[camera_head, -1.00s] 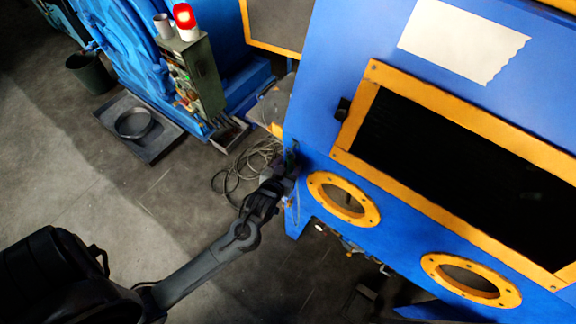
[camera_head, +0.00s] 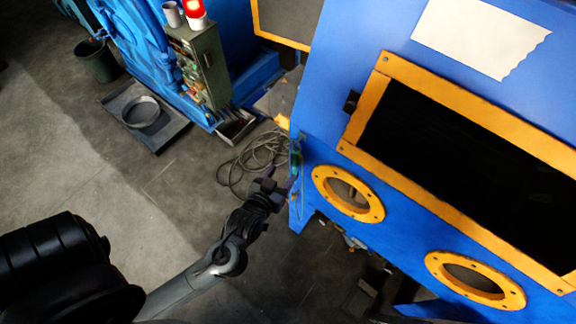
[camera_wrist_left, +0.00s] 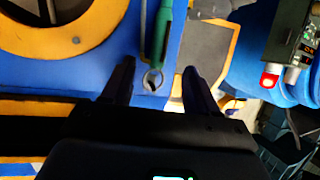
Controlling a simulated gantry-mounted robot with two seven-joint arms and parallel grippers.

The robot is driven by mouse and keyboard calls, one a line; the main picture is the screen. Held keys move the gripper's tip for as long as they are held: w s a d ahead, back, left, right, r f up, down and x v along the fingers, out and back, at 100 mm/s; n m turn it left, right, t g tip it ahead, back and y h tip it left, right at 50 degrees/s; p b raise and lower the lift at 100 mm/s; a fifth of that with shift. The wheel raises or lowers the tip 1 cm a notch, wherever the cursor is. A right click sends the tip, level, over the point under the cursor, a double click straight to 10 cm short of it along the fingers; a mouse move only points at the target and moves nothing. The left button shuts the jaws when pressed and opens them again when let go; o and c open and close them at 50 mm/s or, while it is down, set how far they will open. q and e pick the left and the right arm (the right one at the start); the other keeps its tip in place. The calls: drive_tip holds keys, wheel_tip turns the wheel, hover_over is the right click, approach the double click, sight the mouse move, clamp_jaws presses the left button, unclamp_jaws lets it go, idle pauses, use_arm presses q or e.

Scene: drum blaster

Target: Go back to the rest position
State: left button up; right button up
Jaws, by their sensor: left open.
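My left gripper (camera_head: 277,182) is beside the left edge of the blue blasting cabinet (camera_head: 330,120), near its green-handled tool (camera_head: 296,160). In the left wrist view my left gripper (camera_wrist_left: 156,78) has its two dark fingers spread apart, open. The green tool (camera_wrist_left: 160,30) shows between and beyond the fingertips, with a ring at its lower end, against the blue panel. I cannot tell how far it is from the fingers. My right gripper is in neither view.
Yellow-rimmed round ports (camera_head: 348,193) and a dark window (camera_head: 470,150) are on the cabinet front. Coiled cable (camera_head: 252,158) lies on the floor behind my left arm. A grey control box with a red lamp (camera_head: 194,10) stands at the back. Open floor (camera_head: 110,200) lies to the left.

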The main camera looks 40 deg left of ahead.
use_arm(q)
wheel_tip(320, 180, up, 9)
drive_tip(key=s+d+m+g+h+p, duration=0.1)
drive_tip(key=s+d+m+h+p, duration=0.1)
drive_tip(key=p, duration=0.6)
drive_tip(key=s+d+f+m+g+h+p, duration=0.1)
drive_tip(key=s+d+m+g+h, duration=0.1)
drive_tip(key=s+g, duration=0.6)
drive_tip(key=s+d+m, duration=0.1)
drive_tip(key=s, duration=0.1)
drive_tip(key=shift+s+d+f, duration=0.15)
drive_tip(key=shift+s+f, duration=0.25)
